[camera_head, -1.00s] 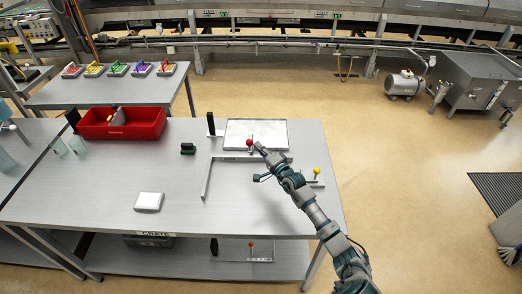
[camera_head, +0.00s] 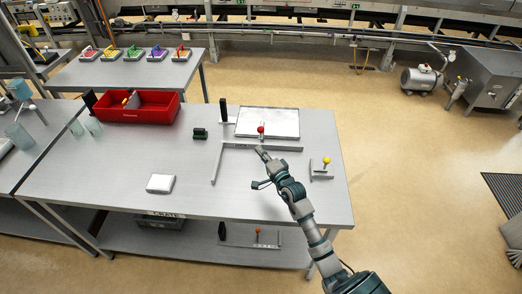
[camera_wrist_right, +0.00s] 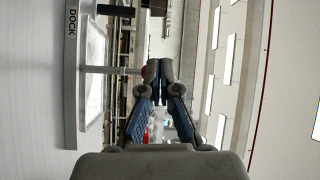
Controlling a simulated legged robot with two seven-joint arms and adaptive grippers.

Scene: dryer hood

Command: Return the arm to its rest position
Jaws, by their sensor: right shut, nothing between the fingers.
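My right arm comes in from the lower right in the head view. Its gripper (camera_head: 261,153) hangs over the table (camera_head: 235,185), near the grey angled frame (camera_head: 217,165) and just short of the red-knobbed handle (camera_head: 261,129). In the right wrist view the gripper (camera_wrist_right: 159,66) has its fingertips together with nothing between them. A grey bar marked DOCK (camera_wrist_right: 71,75) shows left of the fingers, with a pale panel (camera_wrist_right: 95,100) beside it. My left gripper is in neither view.
A red bin (camera_head: 150,107) stands at the back left of the table. A black post (camera_head: 223,112) stands near the silver plate (camera_head: 285,122). The front middle is clear.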

